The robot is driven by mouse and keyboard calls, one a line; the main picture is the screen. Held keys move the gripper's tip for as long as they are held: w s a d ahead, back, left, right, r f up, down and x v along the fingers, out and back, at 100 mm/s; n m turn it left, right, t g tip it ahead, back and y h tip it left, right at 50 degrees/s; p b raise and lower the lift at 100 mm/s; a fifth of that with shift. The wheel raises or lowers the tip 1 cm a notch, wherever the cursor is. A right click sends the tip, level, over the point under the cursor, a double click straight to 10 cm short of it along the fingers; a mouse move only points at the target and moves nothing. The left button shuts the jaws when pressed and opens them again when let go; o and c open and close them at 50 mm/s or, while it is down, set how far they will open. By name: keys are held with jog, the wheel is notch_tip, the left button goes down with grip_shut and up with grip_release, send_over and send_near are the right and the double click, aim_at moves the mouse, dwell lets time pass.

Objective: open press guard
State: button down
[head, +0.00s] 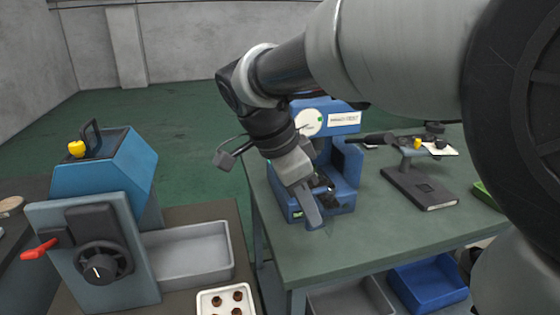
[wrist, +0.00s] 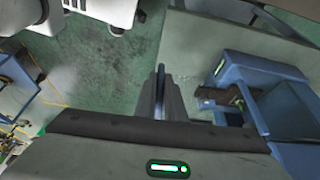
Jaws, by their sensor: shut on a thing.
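The press (head: 342,165) is a blue machine with a white round dial, on the green-topped table in the head view. In the wrist view the press (wrist: 285,115) stands to the right. My gripper (head: 312,214) points down at the front of the press. In the wrist view its fingers (wrist: 166,90) are close together, left of the press body. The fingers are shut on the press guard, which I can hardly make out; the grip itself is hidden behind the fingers. How far the guard stands open I cannot tell.
A blue machine (head: 105,165) with a black knob and red lever stands at the left, beside a grey tray (head: 190,255). A dark-based gauge stand (head: 420,188) is right of the press. The table's front is clear.

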jog(key=shift+a, duration=0.35)
jog(key=c, duration=1.8)
grip_release()
jog(key=shift+c, duration=0.2)
jog(key=p+v, duration=0.4)
jog(key=v, duration=1.3)
jog(key=shift+r+p, duration=0.2)
jog(key=shift+p, duration=0.1)
jog(key=shift+s, duration=0.1)
